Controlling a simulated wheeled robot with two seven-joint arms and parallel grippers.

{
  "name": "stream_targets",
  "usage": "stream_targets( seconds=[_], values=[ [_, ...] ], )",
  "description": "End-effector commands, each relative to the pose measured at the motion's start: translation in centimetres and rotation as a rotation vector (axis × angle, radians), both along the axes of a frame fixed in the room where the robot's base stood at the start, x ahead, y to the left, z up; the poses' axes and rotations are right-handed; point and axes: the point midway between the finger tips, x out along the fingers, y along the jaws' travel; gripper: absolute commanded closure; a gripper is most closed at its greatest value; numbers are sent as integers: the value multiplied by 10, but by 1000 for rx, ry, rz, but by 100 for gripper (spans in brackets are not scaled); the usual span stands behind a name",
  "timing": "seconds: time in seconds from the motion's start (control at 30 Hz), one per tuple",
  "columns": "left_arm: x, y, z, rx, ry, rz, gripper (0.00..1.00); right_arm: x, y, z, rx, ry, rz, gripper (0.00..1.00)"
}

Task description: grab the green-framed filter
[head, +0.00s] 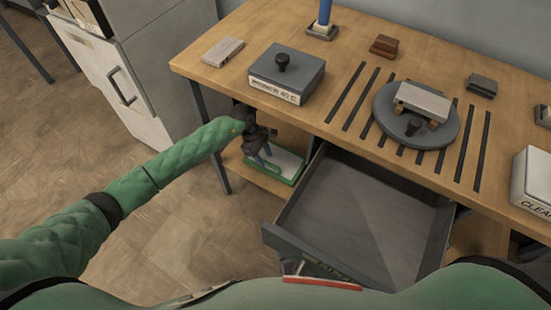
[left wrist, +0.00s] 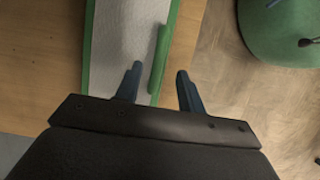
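The green-framed filter (head: 287,168) lies flat on the lower shelf under the workbench, left of the open drawer. It has a pale mesh face and a green rim. My left gripper (head: 261,155) reaches down over its left part, hiding some of it. In the left wrist view, the filter (left wrist: 122,42) runs up the picture, with a green bar along its right side. My left gripper (left wrist: 158,71) is open, and the bar shows between its two blue fingertips. I cannot tell whether the fingers touch it. My right gripper is not in view.
The open, empty grey drawer (head: 360,220) sticks out right of the filter. The bench top (head: 230,63) overhangs the shelf and bears a grey labelled box (head: 287,75) and a round turntable (head: 385,117). A grey cabinet (head: 165,45) stands at left; the floor in front is clear.

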Motion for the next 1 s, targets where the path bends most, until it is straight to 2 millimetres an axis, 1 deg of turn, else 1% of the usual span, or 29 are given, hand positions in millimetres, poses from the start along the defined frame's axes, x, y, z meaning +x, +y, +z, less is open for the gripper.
stream_targets(
  seconds=[0.17, 0.3, 0.43, 0.53, 0.7, 0.77, 0.8, 0.87, 0.9, 1.0],
  values=[
    [-2, -6, -12, -2, 3, 1, 61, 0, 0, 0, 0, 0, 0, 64],
    [-5, -13, -30, -3, 5, 1, 61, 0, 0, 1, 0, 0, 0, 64],
    [-7, -17, -45, -1, 3, 1, 61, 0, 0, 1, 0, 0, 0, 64],
    [-8, -18, -48, -1, 2, 1, 61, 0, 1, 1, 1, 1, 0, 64],
    [-8, -18, -48, -1, 1, 0, 61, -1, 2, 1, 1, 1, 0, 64],
    [-8, -18, -48, -1, 1, 0, 73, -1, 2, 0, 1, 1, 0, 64],
    [-8, -18, -48, -1, 1, 0, 80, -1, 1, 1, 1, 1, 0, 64],
    [-8, -18, -48, -1, 1, 0, 92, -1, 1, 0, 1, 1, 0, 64],
    [-8, -18, -48, -1, 1, 0, 100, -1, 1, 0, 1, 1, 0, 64],
    [-8, -18, -48, -1, 1, 0, 100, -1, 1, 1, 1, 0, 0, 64]
  ],
)
